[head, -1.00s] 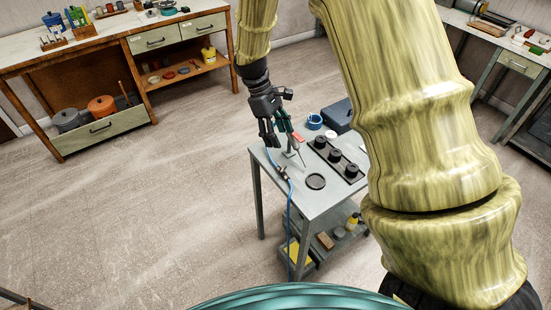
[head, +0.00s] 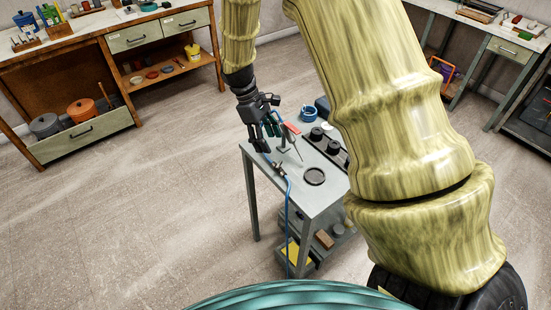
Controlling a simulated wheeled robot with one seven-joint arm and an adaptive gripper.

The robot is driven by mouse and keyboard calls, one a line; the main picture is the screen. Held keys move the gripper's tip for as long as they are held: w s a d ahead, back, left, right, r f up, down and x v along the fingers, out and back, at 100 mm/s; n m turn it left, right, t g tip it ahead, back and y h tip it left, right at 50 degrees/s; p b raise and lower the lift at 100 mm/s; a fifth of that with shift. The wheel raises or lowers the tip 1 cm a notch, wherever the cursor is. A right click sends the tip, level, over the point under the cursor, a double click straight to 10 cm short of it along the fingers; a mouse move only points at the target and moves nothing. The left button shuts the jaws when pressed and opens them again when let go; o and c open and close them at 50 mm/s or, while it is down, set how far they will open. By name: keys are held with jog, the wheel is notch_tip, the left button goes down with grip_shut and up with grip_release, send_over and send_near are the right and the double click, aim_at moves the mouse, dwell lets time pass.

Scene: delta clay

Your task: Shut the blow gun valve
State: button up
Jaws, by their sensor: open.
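My gripper (head: 266,144) hangs from the arm with its black fingers pointing down, open and empty, above the left end of the small grey table. The valve (head: 279,170) is a small dark fitting on the blue hose (head: 288,190), at the table's near left edge. It lies just below and to the right of my fingertips in the picture, and the two look apart. Its handle is too small to make out. The blow gun (head: 297,146) stands right behind the gripper with its thin nozzle pointing down; the gripper partly hides it.
A workbench (head: 85,45) stands at the back left. The floor left of the table is clear.

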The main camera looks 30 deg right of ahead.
aim_at(279, 163)
jog(key=p+x, duration=0.1)
jog(key=x, duration=0.7)
jog(key=shift+s+f+p, duration=0.1)
jog(key=shift+f+p, duration=0.15)
jog(key=shift+p, duration=0.1)
jog(key=shift+d, duration=0.1)
jog(key=c, duration=1)
